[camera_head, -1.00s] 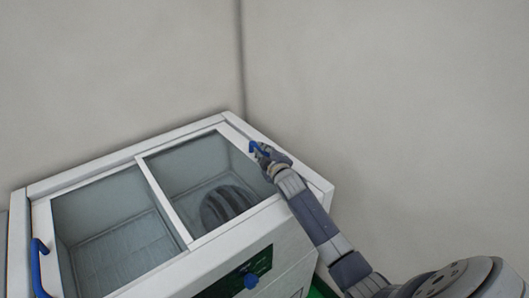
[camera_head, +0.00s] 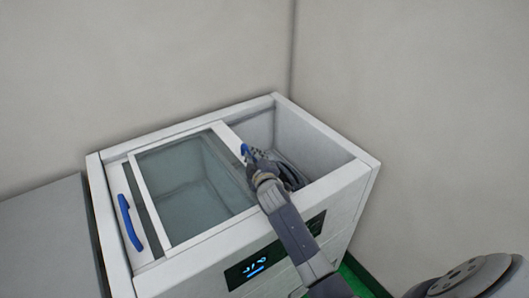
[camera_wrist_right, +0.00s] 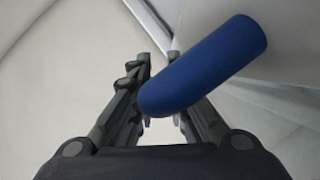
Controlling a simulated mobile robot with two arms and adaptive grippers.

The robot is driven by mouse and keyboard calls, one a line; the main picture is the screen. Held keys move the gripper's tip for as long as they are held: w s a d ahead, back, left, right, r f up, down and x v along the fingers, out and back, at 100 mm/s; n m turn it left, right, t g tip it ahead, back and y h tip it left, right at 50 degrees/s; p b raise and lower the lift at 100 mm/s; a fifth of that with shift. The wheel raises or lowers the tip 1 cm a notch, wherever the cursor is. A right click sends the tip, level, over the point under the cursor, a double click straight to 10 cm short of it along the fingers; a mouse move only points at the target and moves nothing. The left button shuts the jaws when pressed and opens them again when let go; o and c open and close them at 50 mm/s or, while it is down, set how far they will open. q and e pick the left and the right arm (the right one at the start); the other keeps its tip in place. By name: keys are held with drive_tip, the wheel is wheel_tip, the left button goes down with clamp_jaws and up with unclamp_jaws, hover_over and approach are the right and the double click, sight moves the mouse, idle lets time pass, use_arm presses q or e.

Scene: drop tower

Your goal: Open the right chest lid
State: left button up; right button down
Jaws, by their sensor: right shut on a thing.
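The white chest (camera_head: 340,180) stands in the corner with sliding glass lids. The right lid (camera_head: 190,175) lies slid to the left, overlapping the left lid, and the right part of the chest is open. Its blue handle (camera_head: 244,150) is on the lid's right edge. My right gripper (camera_head: 251,160) is shut on that handle. In the right wrist view the blue handle (camera_wrist_right: 210,65) runs across between the dark fingers, hiding part of them. The left lid's blue handle (camera_head: 129,222) is at the chest's left end. My left gripper is out of view.
Dark grey contents (camera_head: 290,175) show inside the open right part, partly behind my arm. A display panel (camera_head: 262,262) is on the chest's front. A grey surface (camera_head: 45,235) adjoins on the left. Walls (camera_head: 420,110) rise behind and to the right.

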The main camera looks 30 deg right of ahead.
drive_tip(key=shift+a+f, duration=0.1)
drive_tip(key=shift+a, duration=0.75)
drive_tip(key=shift+s+a, duration=0.1)
drive_tip(key=c, duration=1.8)
unclamp_jaws()
drive_tip(key=shift+c, duration=0.2)
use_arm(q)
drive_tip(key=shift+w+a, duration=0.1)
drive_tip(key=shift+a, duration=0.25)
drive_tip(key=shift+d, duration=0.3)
use_arm(e)
drive_tip(key=v, duration=1.2)
